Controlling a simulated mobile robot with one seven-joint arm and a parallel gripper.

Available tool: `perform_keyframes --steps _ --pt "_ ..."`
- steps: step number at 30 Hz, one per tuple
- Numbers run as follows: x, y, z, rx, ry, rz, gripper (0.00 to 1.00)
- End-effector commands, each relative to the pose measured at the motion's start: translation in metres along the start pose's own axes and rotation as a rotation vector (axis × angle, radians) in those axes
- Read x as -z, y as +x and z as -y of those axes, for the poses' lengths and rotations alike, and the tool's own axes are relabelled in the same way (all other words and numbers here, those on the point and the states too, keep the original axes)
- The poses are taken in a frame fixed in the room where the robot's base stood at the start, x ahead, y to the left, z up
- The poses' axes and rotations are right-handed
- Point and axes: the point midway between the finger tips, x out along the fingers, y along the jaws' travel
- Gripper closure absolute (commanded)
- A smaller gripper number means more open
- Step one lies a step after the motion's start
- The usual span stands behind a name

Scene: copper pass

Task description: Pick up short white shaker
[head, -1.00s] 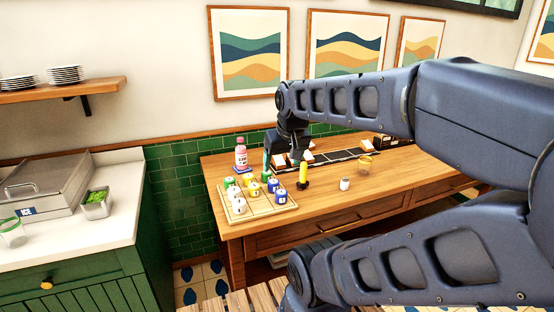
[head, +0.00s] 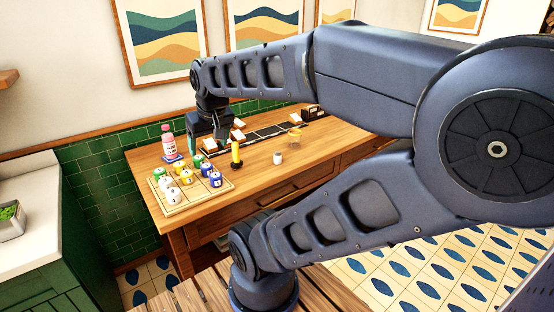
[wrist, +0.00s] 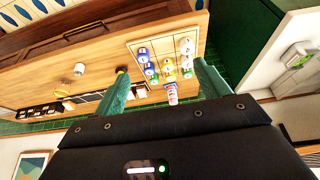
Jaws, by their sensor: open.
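The short white shaker (head: 278,157) stands upright on the wooden table, near its front edge, right of the yellow bottle. In the wrist view it (wrist: 80,69) shows as a small white cylinder, left of both fingers. My gripper (head: 207,143) is above the left part of the table, left of the shaker and apart from it. In the wrist view its two teal fingers (wrist: 161,82) are spread with nothing held between them.
A wooden board (head: 180,208) with several coloured pots lies at the table's left end. A pink bottle (head: 168,142) stands behind it. A yellow bottle (head: 236,155) is between board and shaker. A yellow-rimmed glass (head: 295,139) stands behind the shaker. The table front (head: 262,177) is clear.

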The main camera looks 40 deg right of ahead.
Motion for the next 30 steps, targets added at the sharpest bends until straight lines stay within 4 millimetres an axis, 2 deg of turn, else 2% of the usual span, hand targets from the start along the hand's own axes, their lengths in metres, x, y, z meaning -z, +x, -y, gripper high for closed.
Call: perform_keyframes --steps 14,17,26,30 --pt "0.000 0.000 0.000 0.000 0.000 0.000 0.25" --pt "0.000 0.000 0.000 0.000 0.000 0.000 0.41" --pt "0.001 0.000 -0.001 -0.001 -0.003 0.001 0.42" --pt "0.013 0.004 -0.008 -0.018 -0.042 0.014 0.42"
